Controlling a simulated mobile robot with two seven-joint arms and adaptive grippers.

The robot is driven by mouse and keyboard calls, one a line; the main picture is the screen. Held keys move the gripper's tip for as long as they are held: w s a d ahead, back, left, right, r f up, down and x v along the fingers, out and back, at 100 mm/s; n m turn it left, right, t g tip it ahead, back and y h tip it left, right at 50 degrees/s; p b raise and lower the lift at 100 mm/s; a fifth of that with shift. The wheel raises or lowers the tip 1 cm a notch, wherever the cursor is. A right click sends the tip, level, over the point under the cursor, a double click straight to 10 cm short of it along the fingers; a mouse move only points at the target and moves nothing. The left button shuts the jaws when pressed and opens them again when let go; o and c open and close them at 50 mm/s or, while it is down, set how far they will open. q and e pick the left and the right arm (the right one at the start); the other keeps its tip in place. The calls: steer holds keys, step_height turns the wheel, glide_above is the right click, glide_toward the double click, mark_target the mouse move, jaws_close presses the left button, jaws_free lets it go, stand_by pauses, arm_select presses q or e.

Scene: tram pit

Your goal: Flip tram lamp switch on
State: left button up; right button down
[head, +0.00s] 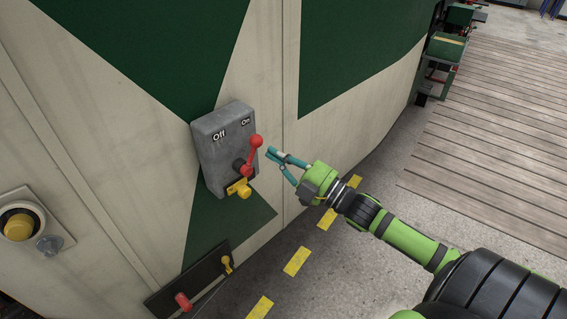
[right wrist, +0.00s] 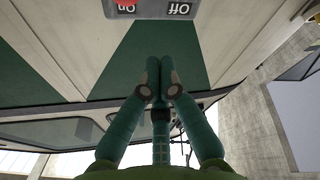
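The grey switch box (head: 210,165) is fixed to the tram's side and carries the labels Off and On. Its red lever (head: 251,157) points up and to the right, leaning to the On side. My right gripper (head: 273,157) is just right of the lever, apart from it in the picture, with nothing held. In the right wrist view its fingertips (right wrist: 160,88) meet. There, the box (right wrist: 178,8) shows upside down at the top edge, with part of something red (right wrist: 126,4) by the On label. My left gripper is not in view.
A green cart (head: 443,65) stands far back.

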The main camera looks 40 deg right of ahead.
steer(key=shift+v, duration=0.85)
steer(key=s+d+f+m+g+h, duration=0.1)
steer(key=d+f+m+g+h, duration=0.15)
steer(key=f, duration=0.85)
steer(key=d+f+m+g+h, duration=0.1)
steer(key=d+f+m+h, duration=0.25)
steer(key=f, duration=0.75)
steer(key=s+f+m+g+h, duration=0.15)
steer(key=s+f, duration=0.25)
steer(key=f, duration=0.5)
steer(key=s+f+m+g+h, duration=0.1)
steer(key=s+f+g, duration=0.2)
steer(key=s+f, duration=0.35)
steer(key=s+a+f+m+g, duration=0.1)
steer(key=s+a+f+g, duration=0.2)
steer(key=s+f, duration=0.3)
steer(key=s+a+f+g, duration=0.2)
steer(key=s+f, duration=0.3)
steer(key=f, duration=0.4)
steer(key=s+a+f+g, duration=0.2)
steer(key=s+a+f, duration=0.1)
steer(key=s, duration=0.6)
steer(key=s+a+f+g+y, duration=0.1)
steer(key=s+a+f+g, duration=0.2)
steer(key=s+a, duration=0.3)
steer(key=s+f, duration=0.1)
steer(key=s, duration=0.1)
steer(key=shift+s+a+f, duration=0.2)
steer(key=shift+s+a, duration=0.1)
steer(key=shift+s, duration=0.1)
